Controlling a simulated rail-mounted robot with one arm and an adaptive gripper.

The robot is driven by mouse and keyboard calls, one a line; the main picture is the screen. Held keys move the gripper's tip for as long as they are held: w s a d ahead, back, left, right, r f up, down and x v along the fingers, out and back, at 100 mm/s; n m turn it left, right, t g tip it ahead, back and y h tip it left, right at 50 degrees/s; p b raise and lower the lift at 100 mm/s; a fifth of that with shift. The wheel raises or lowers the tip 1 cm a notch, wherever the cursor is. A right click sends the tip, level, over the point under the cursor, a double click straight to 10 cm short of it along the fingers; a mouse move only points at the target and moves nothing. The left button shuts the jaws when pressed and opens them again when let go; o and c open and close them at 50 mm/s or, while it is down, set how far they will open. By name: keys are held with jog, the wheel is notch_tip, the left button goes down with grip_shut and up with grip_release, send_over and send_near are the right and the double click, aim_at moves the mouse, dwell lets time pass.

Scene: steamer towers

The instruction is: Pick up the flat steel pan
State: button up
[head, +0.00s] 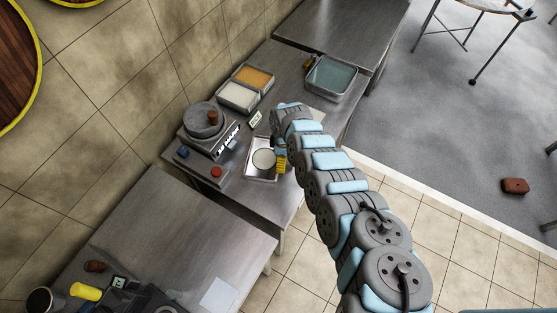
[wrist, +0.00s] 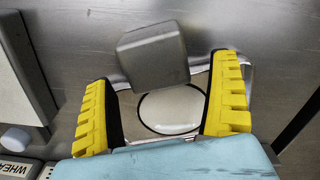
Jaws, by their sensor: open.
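The flat steel pan (head: 251,174) is a shallow square tray with a pale round disc (head: 263,159) in it, on the steel table left of my arm. My gripper (head: 281,161) is over the pan's right side in the head view, its yellow finger pads pointing down. In the wrist view my gripper (wrist: 163,72) is open. Its two yellow fingers are spread on either side of the disc (wrist: 170,109) and part of the pan's bright rim (wrist: 203,69). A grey block (wrist: 152,55) hides part of the pan. I cannot tell whether the fingers touch the pan.
Left of the pan stand a scale-like device (head: 205,122) and a red button (head: 216,172). Behind are trays with orange (head: 253,77) and white (head: 238,96) contents. A tray of bluish liquid (head: 332,78) stands at the far right. Another steel table (head: 180,225) is in front.

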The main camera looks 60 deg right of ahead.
jog(key=c, duration=1.3)
jog(key=shift+r, duration=0.15)
jog(key=shift+c, duration=0.2)
jog(key=shift+d+r, duration=0.1)
jog(key=shift+r, duration=1.35)
jog(key=shift+s+a+r+p, duration=0.15)
jog(key=shift+r+p, duration=0.1)
jog(key=shift+r, duration=0.1)
jog(key=shift+s+a+r+p, duration=0.1)
jog(key=shift+a+r+p, duration=0.1)
jog(key=shift+r, duration=0.1)
jog(key=shift+s+a+r, duration=0.2)
jog(key=shift+s+r, duration=0.25)
jog(key=shift+s, duration=0.15)
jog(key=shift+a+r, duration=0.2)
jog(key=shift+r, duration=0.15)
jog(key=s+a+r+p, duration=0.7)
jog(key=s+p, duration=0.2)
jog(key=p, duration=0.1)
